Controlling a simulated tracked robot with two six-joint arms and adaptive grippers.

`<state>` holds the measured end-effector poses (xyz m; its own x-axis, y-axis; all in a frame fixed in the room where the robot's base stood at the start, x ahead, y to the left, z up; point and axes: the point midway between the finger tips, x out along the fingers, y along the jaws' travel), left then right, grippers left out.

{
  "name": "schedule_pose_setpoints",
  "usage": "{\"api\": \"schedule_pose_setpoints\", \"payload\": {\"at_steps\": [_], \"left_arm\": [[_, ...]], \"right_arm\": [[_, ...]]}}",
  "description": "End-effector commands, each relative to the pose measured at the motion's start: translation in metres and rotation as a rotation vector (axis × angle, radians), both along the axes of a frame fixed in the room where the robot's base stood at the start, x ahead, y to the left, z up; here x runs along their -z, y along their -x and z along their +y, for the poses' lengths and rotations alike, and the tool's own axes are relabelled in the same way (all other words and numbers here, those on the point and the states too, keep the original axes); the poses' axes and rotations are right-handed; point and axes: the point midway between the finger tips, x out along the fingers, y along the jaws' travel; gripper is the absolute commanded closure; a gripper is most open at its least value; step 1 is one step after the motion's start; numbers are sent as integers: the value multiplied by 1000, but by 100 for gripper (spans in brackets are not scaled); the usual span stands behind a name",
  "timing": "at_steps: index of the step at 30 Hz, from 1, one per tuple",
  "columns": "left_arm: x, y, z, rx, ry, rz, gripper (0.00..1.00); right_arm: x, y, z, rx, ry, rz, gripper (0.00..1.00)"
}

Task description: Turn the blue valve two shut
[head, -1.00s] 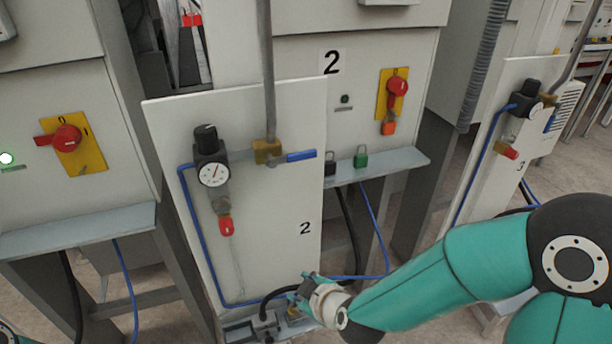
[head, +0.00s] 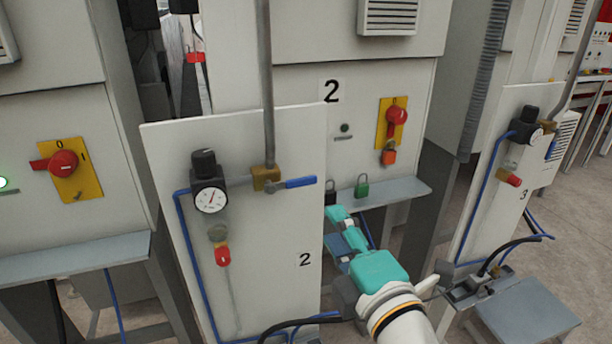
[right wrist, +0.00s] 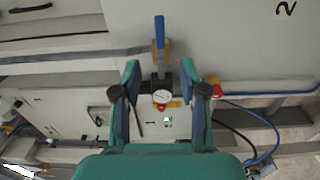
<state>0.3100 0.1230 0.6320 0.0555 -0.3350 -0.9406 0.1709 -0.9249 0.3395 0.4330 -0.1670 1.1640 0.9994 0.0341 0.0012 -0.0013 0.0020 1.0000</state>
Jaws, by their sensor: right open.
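The blue valve handle (head: 300,182) on panel 2 points to the right, level, from a brass valve body (head: 265,178) at the foot of a vertical grey pipe. My right gripper (head: 338,232) is open and empty. In the head view it is below and to the right of the handle, apart from it. In the right wrist view a blue handle (right wrist: 160,32) on a brass body stands beyond the open fingers (right wrist: 160,72), with a round gauge (right wrist: 161,97) between them. My left gripper is not in view.
A regulator with gauge (head: 210,198) and a red-tipped fitting (head: 222,254) are left of the valve. Behind, a shelf (head: 405,190) holds a green padlock (head: 362,186) and a black padlock (head: 331,190). Panel 3 (head: 530,150) is to the right. Blue hose (head: 190,255) runs down panel 2.

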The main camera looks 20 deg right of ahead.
Motion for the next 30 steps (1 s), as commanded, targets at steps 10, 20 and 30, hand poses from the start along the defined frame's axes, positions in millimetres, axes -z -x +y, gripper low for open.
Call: {"api": "schedule_pose_setpoints", "payload": {"at_steps": [10, 20, 30], "left_arm": [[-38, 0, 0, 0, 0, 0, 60], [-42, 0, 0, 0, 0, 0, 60], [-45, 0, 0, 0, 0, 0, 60]], "right_arm": [[0, -60, 1, 1, 1, 8, 57], [0, -123, 4, 1, -2, 3, 57], [1, -144, 4, 0, -2, 2, 57]]}}
